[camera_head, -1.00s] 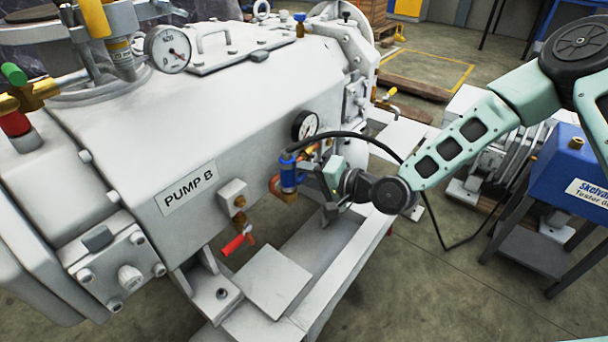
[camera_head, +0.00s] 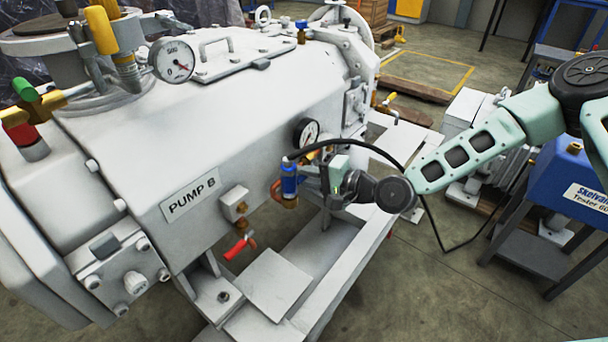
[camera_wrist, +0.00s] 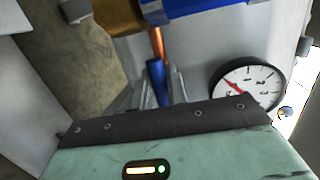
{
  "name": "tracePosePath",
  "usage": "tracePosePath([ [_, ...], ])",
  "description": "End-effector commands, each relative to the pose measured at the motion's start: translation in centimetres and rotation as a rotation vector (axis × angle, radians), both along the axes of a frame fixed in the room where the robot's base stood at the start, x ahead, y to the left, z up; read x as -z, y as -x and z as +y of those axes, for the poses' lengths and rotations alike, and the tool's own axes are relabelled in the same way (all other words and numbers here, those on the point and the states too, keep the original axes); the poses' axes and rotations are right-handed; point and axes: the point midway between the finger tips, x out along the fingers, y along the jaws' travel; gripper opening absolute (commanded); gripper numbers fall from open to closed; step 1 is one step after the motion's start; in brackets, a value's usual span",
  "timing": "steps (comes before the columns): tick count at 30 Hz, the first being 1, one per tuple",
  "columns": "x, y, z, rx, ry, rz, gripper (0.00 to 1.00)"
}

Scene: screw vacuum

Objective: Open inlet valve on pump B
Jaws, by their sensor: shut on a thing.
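Pump B is the large white housing (camera_head: 110,160) with a "PUMP B" label (camera_head: 190,193). A blue cylindrical fitting (camera_head: 289,182) with brass and copper parts stands at its right side. It also shows in the wrist view (camera_wrist: 205,8), with a copper pipe (camera_wrist: 157,42). My gripper (camera_head: 318,183) is at the right of this fitting. In the wrist view my gripper (camera_wrist: 157,90) is shut on a small blue handle (camera_wrist: 157,82) between its fingers. The fingertips are partly hidden. I cannot tell from the frames how far the valve is turned.
A red-handled valve (camera_head: 238,247) hangs below a small box on the pump. A pressure gauge (camera_head: 307,132) sits close above my gripper, and a black hose (camera_head: 350,142) arches over it. A blue tester (camera_head: 575,185) stands at the right.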

Motion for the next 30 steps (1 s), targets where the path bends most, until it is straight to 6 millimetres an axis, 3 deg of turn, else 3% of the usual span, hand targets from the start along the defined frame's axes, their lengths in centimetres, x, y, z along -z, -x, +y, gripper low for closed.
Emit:
tracePosePath([
  [4,0.0,0.0,0.0,0.002,-0.002,0.001,0.00],
  [5,0.0,0.0,0.0,0.002,-0.002,0.001,0.18],
  [7,0.0,0.0,0.0,0.002,-0.001,0.000,0.35],
  [21,-0.1,0.1,-0.3,0.002,0.000,0.000,0.35],
  [26,-0.6,1.1,-2.2,0.004,0.001,0.001,0.35],
  [30,-1.2,2.6,-4.9,0.005,0.000,0.002,0.35],
])
